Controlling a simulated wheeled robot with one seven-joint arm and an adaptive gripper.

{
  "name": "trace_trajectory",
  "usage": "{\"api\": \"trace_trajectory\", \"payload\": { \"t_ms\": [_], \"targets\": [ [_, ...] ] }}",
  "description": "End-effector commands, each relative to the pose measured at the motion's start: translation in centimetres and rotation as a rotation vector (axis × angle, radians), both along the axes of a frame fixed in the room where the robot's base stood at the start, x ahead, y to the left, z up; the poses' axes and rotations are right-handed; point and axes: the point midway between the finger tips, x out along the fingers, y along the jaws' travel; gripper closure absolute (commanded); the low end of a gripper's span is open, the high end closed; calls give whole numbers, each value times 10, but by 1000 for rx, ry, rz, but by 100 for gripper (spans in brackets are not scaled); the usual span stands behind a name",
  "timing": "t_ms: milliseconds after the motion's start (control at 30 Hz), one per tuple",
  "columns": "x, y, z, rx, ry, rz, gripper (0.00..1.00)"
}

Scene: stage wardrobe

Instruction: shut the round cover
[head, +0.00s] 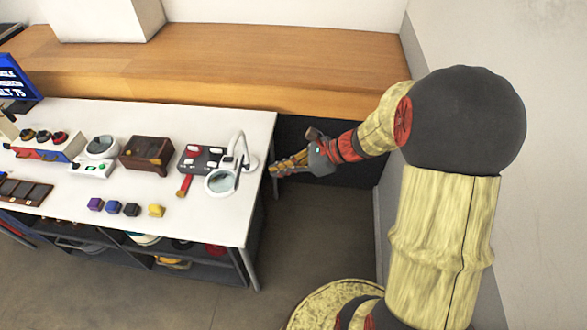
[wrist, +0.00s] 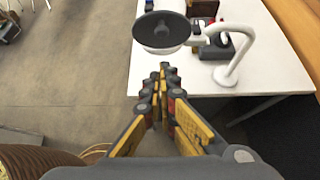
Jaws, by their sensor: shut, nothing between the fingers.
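A white magnifier lamp (head: 222,182) with a round head stands at the right end of the white table. I cannot tell whether this disc is a lens or a cover. A white device with a round grey top (head: 102,147) stands further left; whether that top is a cover is unclear. My gripper (head: 273,172) is shut and empty, just off the table's right edge. In the wrist view its fingertips (wrist: 165,68) point toward the lamp head, apart from it.
The white table (head: 200,222) also holds a grey box with red buttons (head: 203,160), a brown box (head: 147,153), several small coloured blocks (head: 113,207) and a red-handled tool (head: 184,185). A wooden bench (head: 230,65) runs behind.

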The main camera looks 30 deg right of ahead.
Motion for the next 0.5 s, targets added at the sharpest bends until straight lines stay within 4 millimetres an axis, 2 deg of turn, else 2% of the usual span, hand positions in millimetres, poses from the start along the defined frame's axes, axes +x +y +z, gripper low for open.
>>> {"api": "trace_trajectory", "payload": {
  "t_ms": [67, 300, 500],
  "targets": [
    [7, 12, -11, 1, 1, 5, 100],
    [24, 34, -1, -1, -1, 2, 100],
    [28, 40, 1, -2, -1, 1, 100]
  ]
}}
